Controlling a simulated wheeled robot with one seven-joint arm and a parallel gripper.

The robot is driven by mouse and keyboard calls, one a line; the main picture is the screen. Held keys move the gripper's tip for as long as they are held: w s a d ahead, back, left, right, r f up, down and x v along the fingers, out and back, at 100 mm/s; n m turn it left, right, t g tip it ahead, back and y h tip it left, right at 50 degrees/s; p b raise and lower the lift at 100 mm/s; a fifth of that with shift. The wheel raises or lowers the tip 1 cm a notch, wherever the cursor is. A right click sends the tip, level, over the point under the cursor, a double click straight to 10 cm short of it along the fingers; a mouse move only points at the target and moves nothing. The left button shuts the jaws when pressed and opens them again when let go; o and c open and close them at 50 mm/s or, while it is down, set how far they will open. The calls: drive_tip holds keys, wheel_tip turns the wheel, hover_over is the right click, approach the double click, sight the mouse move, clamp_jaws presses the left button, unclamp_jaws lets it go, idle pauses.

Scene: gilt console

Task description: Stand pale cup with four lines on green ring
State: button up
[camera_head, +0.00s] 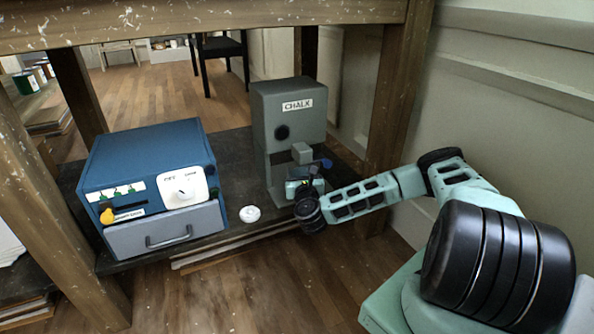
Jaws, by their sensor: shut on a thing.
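My gripper (314,172) is low in front of the grey box marked CHALK (289,123), close to the block on its front. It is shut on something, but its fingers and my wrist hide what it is. I cannot make out a cup with four lines or a green ring for certain. A small white round thing (250,214) sits on the dark shelf (236,180) to the left of my gripper, apart from it. It is too small to tell whether it carries lines.
A blue machine (146,155) with a white dial panel, yellow knob and grey handled drawer (165,231) stands at the left. Wooden legs (393,95) and a top beam (210,22) frame the shelf. Some bare shelf lies between the machine and the grey box.

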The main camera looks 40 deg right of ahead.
drive_tip(key=shift+r, duration=0.1)
drive_tip(key=shift+f, duration=0.2)
drive_tip(key=o, duration=0.9)
drive_tip(key=shift+o, duration=0.5)
drive_tip(key=shift+r, duration=0.2)
drive_tip(key=p+v, duration=0.4)
drive_tip(key=v, duration=0.8)
drive_tip(key=shift+p, duration=0.4)
